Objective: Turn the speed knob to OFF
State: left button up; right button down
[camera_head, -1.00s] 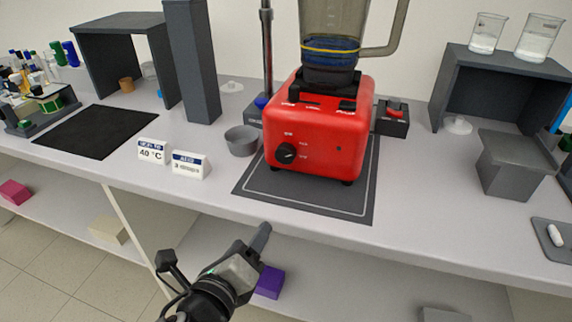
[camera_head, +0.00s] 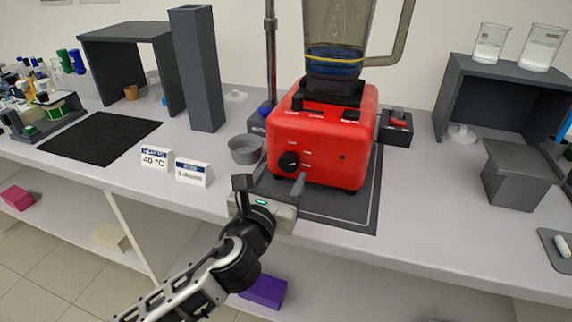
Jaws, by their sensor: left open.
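The black speed knob (camera_head: 289,162) is on the front face of the red blender base (camera_head: 322,136). Small white labels sit around the knob, too small to read. My left gripper (camera_head: 273,179) is open, its two fingers pointing at the blender front, just below and in front of the knob. The fingers look apart from the knob, with nothing between them. The knob is not hidden. My right gripper is not in view.
The blender stands on a dark mat (camera_head: 345,209) near the bench's front edge. A black switch box (camera_head: 396,128) stands right of the blender.

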aim_at(286, 164)
pick_arm(q)
jog(key=shift+x, duration=2)
jog(key=c, duration=1)
jog(key=shift+n, duration=0.3)
jog(key=n, duration=0.5)
jog(key=shift+p, duration=0.4)
jog(key=n, duration=0.6)
jog(key=shift+a, duration=0.15)
jog(key=shift+n, duration=0.3)
